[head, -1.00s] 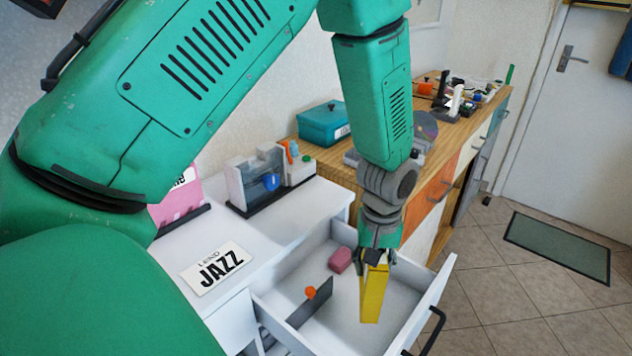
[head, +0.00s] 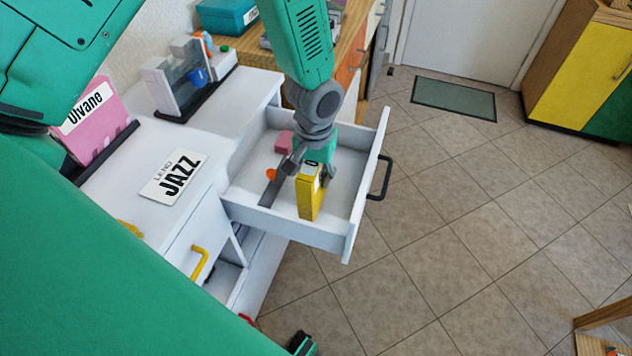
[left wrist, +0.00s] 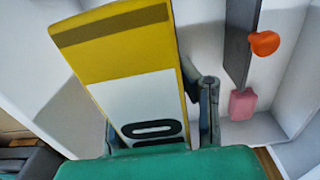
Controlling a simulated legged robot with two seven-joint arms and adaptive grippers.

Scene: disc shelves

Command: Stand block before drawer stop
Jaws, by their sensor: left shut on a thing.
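The yellow block (head: 309,199) is tall and narrow, with a white label on one face. My left gripper (head: 312,170) is shut on its upper part and holds it roughly upright over the open white drawer (head: 346,165). Whether its lower end touches the drawer floor I cannot tell. In the left wrist view the block (left wrist: 125,45) shows its yellow end and label. A dark grey plate with an orange knob (head: 271,174), perhaps the drawer stop, stands in the drawer left of the block; the knob also shows in the left wrist view (left wrist: 264,43).
A pink block (head: 284,142) lies at the drawer's back. The drawer's black handle (head: 380,178) sticks out to the right. A JAZZ card (head: 172,178) and a pink disc sleeve (head: 92,118) are on the white cabinet top. The tiled floor right of the drawer is clear.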

